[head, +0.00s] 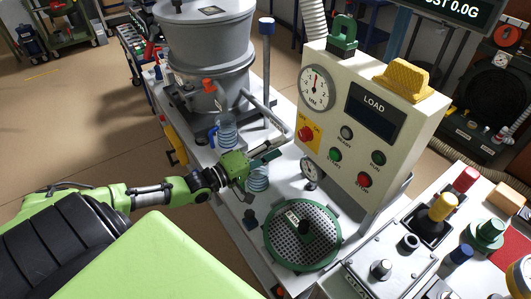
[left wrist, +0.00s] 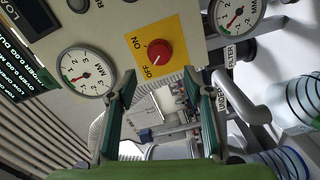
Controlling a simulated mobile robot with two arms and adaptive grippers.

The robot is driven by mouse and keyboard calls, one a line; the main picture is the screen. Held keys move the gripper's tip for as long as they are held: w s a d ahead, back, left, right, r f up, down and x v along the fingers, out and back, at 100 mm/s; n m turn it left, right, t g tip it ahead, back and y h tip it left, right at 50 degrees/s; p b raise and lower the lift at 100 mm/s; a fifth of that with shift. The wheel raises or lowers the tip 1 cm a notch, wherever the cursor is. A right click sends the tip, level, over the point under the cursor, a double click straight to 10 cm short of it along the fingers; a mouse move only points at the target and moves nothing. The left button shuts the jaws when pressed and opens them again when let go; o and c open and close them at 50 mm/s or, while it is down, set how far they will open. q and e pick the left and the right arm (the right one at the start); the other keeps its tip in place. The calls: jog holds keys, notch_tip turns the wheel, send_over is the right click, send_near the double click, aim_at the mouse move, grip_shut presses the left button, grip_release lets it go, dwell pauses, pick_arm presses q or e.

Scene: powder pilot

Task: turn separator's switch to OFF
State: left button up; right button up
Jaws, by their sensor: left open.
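The separator's switch is a red round knob (head: 305,133) on a yellow plate on the front of a cream control box (head: 335,160). In the left wrist view the knob (left wrist: 159,51) shows with ON and OFF printed on the plate (left wrist: 138,46); I cannot tell for certain which label it points at. My left gripper (head: 272,155) is below and left of the knob in the head view, apart from it. In the left wrist view the open, empty gripper (left wrist: 161,88) has its fingertips just below the knob, one on each side. My right gripper is not in view.
The box carries a dial gauge (head: 316,88), a LOAD display (head: 373,114) and several push buttons. A small gauge (head: 310,170) stands below the switch, near a green-rimmed sieve (head: 302,236). A grey vessel (head: 207,45) stands behind.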

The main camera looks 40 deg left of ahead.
pick_arm(q)
jog(key=shift+v, duration=1.85)
jog(key=shift+d, duration=0.1)
